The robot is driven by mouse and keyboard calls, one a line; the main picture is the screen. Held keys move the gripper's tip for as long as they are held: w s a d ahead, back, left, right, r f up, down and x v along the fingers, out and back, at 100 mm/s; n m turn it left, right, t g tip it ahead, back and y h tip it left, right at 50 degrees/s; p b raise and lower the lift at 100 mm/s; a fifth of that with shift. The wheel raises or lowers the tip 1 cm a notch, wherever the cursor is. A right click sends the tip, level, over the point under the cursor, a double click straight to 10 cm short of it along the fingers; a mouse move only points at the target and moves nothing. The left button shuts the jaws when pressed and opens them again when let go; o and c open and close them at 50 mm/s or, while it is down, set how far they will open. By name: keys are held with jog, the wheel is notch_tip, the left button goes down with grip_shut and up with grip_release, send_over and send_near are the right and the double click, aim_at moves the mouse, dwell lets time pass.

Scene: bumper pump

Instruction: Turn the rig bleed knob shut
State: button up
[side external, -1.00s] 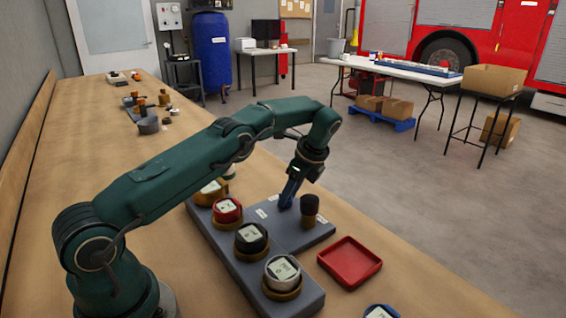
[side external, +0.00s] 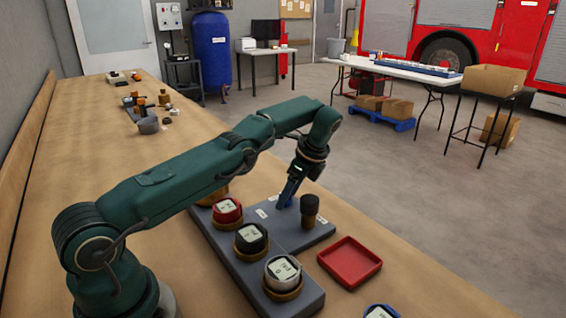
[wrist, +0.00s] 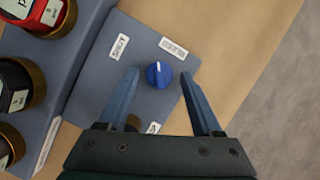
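The bleed knob (wrist: 158,75) is small, round and blue, with a white pointer line. It sits on a grey panel (wrist: 100,85); in the wrist view its pointer aims roughly up, between a label reading SHUT (wrist: 118,47) on the upper left and a blurred label (wrist: 173,47) on the upper right. My gripper (wrist: 159,80) is open, its two blue fingers on either side of the knob with gaps showing. In the side view my gripper (side external: 288,197) points down at the panel and largely hides the knob.
Red (side external: 227,210), black (side external: 251,238) and silver (side external: 283,271) gauges stand in brown holders beside the panel. A dark-topped brown post (side external: 309,212) stands close right of my gripper. A red tray (side external: 350,262) lies on the bench to the right.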

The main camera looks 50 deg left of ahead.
jog(key=shift+m, duration=0.8)
jog(key=shift+s+d+m+t, duration=0.1)
jog(key=shift+s+m+t, duration=0.1)
jog(key=shift+m+t, duration=0.65)
jog(key=m, duration=0.1)
jog(key=m+t, duration=0.1)
jog(key=m, duration=0.2)
jog(key=shift+s+m, duration=0.25)
jog(key=s+d+r+n+t, duration=0.2)
jog(key=s+d+r, duration=0.15)
jog(key=r, duration=0.55)
jog(key=s+d+r+n+t, duration=0.2)
jog(key=s+d+r, duration=0.15)
jog(key=r, duration=0.55)
jog(key=s+d+f+n+h, duration=0.2)
jog(key=s+d+n, duration=0.1)
jog(key=s+n, duration=0.4)
jog(key=s+d+f+n+h, duration=0.2)
jog(key=s+d+n, duration=0.2)
jog(key=s+n, duration=0.3)
jog(key=shift+s+d+f+n+t, duration=0.25)
jog(key=shift+s+f+n+t, duration=0.15)
jog(key=shift+n, duration=0.2)
